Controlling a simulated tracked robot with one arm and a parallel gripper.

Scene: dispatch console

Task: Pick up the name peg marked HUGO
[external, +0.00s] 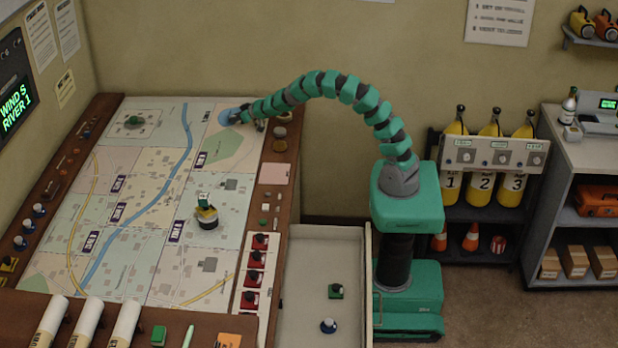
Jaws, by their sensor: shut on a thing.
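My gripper (248,121) is at the end of the green arm, low over the upper right part of the map board (120,160). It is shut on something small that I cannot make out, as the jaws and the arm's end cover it. The name HUGO is not readable anywhere in this view.
A dark round piece with a yellow top (206,214) stands mid-map. Red pieces (257,259) line the right ledge. White rolls (90,318) lie at the front.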

